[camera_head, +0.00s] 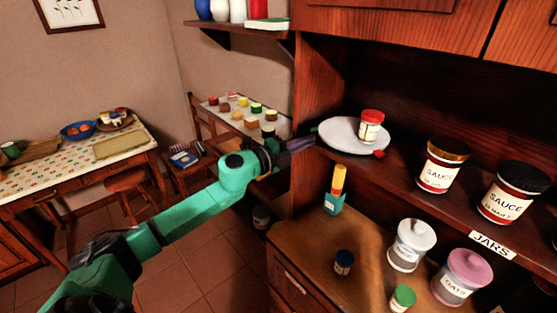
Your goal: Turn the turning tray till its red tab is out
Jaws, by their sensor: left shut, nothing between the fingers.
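The turning tray (342,136) is a white round disc on the shelf inside the dark wood cupboard. Its red tab (380,154) shows at the near right of its rim, by the shelf's front edge. A green tab (314,129) is on the left rim. A jar with a red lid (371,127) stands on the tray's right part. My left gripper (302,145) is shut and empty, just left of the tray by the cupboard's side. I cannot tell whether it touches the tray. My right gripper is not in view.
Two sauce jars (441,168) stand right of the tray on the same shelf. Below, the counter (300,246) holds a glue-like bottle (334,195), a white-lidded jar (410,246), a pink-lidded jar (462,277) and small jars. The cupboard's side panel is close to my left gripper.

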